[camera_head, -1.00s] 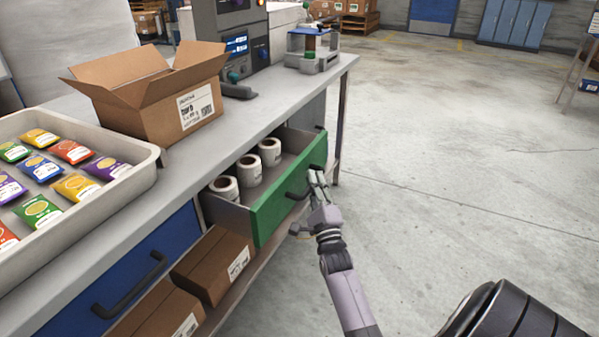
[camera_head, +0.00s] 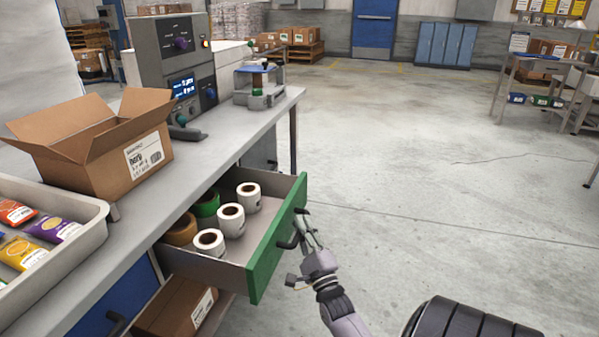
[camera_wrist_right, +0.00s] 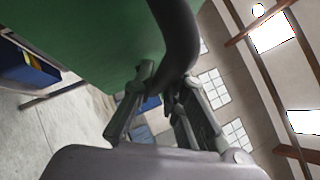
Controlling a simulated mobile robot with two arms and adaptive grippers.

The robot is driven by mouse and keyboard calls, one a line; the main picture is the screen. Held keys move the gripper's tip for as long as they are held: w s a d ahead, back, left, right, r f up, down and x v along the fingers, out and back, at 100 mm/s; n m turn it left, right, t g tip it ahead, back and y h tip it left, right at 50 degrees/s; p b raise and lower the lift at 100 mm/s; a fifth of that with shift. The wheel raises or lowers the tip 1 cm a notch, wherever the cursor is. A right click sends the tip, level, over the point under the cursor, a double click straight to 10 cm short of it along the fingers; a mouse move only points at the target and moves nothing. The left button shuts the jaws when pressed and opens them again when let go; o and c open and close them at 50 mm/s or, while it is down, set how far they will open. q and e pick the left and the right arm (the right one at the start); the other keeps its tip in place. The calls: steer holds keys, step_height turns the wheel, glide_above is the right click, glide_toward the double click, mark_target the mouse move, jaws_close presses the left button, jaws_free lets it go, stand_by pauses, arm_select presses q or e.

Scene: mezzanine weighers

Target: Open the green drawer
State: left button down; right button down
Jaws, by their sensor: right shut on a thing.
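The green drawer (camera_head: 276,243) is pulled well out from under the bench. White label rolls (camera_head: 230,220), a green roll (camera_head: 207,203) and a brown roll (camera_head: 181,230) stand inside it. My right gripper (camera_head: 302,226) is at the drawer front, shut on its dark handle (camera_head: 290,236). In the right wrist view the dark curved handle (camera_wrist_right: 178,40) passes between the fingers (camera_wrist_right: 165,95), with the green drawer front (camera_wrist_right: 80,45) beside it. My left gripper is not in view.
The bench (camera_head: 215,150) carries an open cardboard box (camera_head: 95,150), a tray of colored packets (camera_head: 85,240) and a weighing machine (camera_head: 175,65). A blue drawer (camera_head: 125,290) and a cardboard box (camera_head: 180,308) are below.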

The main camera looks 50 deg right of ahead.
steer(key=shift+f, duration=0.1)
steer(key=c, duration=1.6)
jaws_free()
steer(key=v, duration=1.2)
